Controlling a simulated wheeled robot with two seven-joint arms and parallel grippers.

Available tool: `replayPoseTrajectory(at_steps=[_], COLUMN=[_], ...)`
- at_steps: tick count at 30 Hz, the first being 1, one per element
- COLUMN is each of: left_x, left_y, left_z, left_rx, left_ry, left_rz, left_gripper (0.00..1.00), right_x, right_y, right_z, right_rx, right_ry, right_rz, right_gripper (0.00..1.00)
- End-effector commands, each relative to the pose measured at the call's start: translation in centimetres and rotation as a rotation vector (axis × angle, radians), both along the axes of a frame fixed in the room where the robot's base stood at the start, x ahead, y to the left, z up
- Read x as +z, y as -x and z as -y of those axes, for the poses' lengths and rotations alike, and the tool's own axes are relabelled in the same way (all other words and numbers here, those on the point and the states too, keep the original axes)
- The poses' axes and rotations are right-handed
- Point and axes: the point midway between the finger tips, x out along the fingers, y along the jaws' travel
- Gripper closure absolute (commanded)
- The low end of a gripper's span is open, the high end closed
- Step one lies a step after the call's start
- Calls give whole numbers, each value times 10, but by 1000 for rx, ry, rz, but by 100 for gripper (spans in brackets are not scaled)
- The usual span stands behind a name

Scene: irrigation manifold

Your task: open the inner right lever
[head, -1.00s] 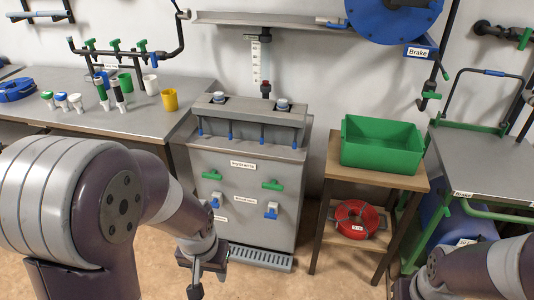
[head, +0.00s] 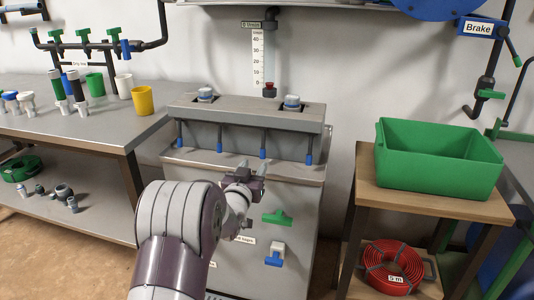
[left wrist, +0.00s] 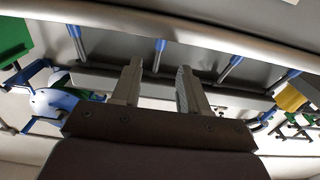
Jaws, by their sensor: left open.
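Four slim levers with blue tips hang in a row under the grey manifold housing (head: 245,115). The inner right lever (head: 263,145), third from the left in the head view, hangs down. My left gripper (head: 254,166) is open and empty just below its tip. In the left wrist view, where the row appears reversed, the inner right lever (left wrist: 159,50) lies between the lines of the two fingers (left wrist: 159,68). I cannot tell whether they touch it. The inner left lever (head: 219,140) and outer right lever (head: 309,150) hang to either side. My right gripper is out of view.
Green (head: 277,218) and blue (head: 275,256) handles project from the cabinet front below. A wooden stand with a green bin (head: 438,165) is at the right. A workbench with a yellow cup (head: 143,100) is at the left.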

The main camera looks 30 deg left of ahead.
Motion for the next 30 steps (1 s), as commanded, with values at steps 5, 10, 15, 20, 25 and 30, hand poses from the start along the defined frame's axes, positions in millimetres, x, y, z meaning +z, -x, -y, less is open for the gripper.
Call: replayPoseTrajectory(at_steps=[5,10,15,20,25,30], left_x=[-6,-4,-2,-2,-1,-1], left_y=[-45,-77,-92,-96,-96,-96], left_z=[-11,-18,-22,-23,-23,-23], left_rx=[0,0,1,1,1,1], left_ry=[1,0,1,2,2,2], left_rz=[-1,-2,-2,-4,-4,-4], left_gripper=[56,56,56,56,56,100], right_x=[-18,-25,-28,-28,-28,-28], right_y=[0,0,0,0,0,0], right_z=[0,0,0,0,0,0], right_rx=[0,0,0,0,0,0], right_ry=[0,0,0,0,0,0], right_rz=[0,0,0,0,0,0], right_gripper=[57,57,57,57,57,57])
